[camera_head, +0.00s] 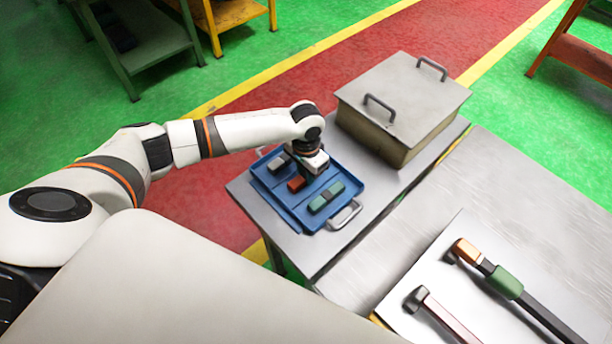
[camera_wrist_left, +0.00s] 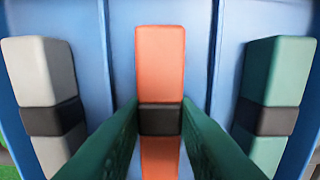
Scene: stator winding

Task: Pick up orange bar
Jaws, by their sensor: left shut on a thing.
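The orange bar (camera_head: 296,184) lies in the middle of the blue tray (camera_head: 346,206), between a grey bar (camera_head: 279,161) and a green bar (camera_head: 326,197). My left gripper (camera_head: 307,175) is over the tray and partly hides the orange bar. In the left wrist view the orange bar (camera_wrist_left: 160,60) stands between my green fingers (camera_wrist_left: 160,118), which are shut on its dark middle band. The grey bar (camera_wrist_left: 32,75) and green bar (camera_wrist_left: 277,75) lie apart on either side. Whether the orange bar is clear of the tray cannot be told. My right gripper is not in view.
A lidded metal box (camera_head: 400,100) with two handles stands right behind the tray on the grey table. On the nearer table lie a hammer (camera_head: 440,310) and a long tool with a green grip (camera_head: 505,284). The tray has a grey handle (camera_head: 345,215).

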